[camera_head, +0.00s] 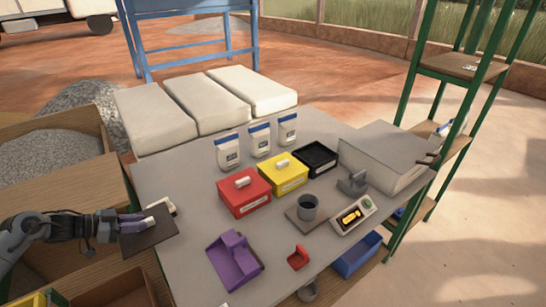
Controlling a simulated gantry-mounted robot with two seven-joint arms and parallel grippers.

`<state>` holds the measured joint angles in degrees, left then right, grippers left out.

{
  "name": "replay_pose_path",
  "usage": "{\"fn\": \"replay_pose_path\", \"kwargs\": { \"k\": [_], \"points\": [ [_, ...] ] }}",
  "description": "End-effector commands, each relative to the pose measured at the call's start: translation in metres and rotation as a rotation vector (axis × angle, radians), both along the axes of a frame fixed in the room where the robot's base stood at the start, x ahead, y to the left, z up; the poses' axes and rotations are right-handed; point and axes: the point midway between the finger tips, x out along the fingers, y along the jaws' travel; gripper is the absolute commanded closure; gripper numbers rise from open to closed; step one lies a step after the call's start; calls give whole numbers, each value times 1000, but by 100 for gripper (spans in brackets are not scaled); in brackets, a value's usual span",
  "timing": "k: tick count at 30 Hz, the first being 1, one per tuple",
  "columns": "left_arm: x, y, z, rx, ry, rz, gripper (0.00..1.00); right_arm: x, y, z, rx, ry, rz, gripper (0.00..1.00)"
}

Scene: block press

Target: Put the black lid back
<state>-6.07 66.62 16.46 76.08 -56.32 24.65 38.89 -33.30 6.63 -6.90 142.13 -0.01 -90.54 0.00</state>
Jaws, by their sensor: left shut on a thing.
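My left gripper (145,217) comes in from the left and is shut on the black lid (151,237), by its pale handle as far as I can tell. It holds the lid out at the table's left edge, well apart from the boxes. The black box (316,158) stands at the back right of the row of boxes, with its top open. Beside it are a yellow box (283,178) and a red box (244,196), both lidded with white handles. My right gripper is not in view.
Several white-and-blue containers (260,139) stand behind the boxes. A grey cup (308,207), a scale-like device (353,216), a purple tray (232,264) and a red scoop (298,258) are in front. A large grey case (385,155) stands right. The table (180,185) is clear at left.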

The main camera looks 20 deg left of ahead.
Motion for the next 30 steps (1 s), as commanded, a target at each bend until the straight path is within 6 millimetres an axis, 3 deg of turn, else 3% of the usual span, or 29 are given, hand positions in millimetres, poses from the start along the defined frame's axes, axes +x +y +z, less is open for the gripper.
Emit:
{"fn": "replay_pose_path", "kwargs": {
  "k": [5,13,24,30],
  "points": [
    [1,-21,3,-1,-3,14,100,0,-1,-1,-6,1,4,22],
    [5,-87,12,-1,-6,60,100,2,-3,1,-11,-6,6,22],
    [20,-257,36,-5,-11,184,100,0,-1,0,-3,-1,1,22],
    [24,-315,42,-6,-8,232,100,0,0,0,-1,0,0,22]
  ]
}}
